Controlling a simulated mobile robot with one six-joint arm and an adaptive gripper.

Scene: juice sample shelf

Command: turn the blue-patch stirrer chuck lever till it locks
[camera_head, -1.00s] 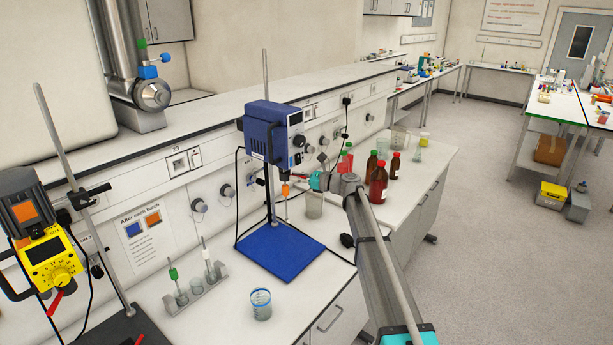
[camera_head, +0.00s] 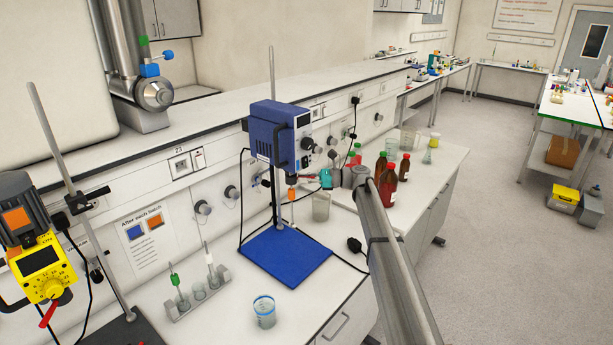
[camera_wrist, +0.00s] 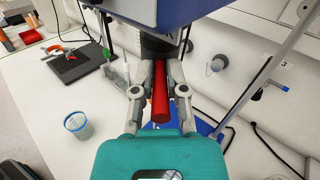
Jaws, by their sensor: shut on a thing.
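The blue stirrer (camera_head: 272,135) hangs on its rod over a blue base plate (camera_head: 285,258). Its dark chuck (camera_wrist: 158,45) shows in the wrist view, under the motor housing. The red chuck lever (camera_wrist: 160,98) points from the chuck toward the wrist camera. My gripper (camera_wrist: 161,75) is shut on the lever, one grey finger on each side. In the head view my gripper (camera_head: 322,179) is small, at the right side of the chuck. I cannot tell whether the lever is locked.
A yellow and black stirrer (camera_head: 40,262) with an orange patch stands at the left. A clear beaker (camera_head: 321,207) and red-capped brown bottles (camera_head: 388,187) stand near my arm. A blue-rimmed beaker (camera_head: 264,312) and a tube rack (camera_head: 198,296) are in front. Cables hang behind the stirrer.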

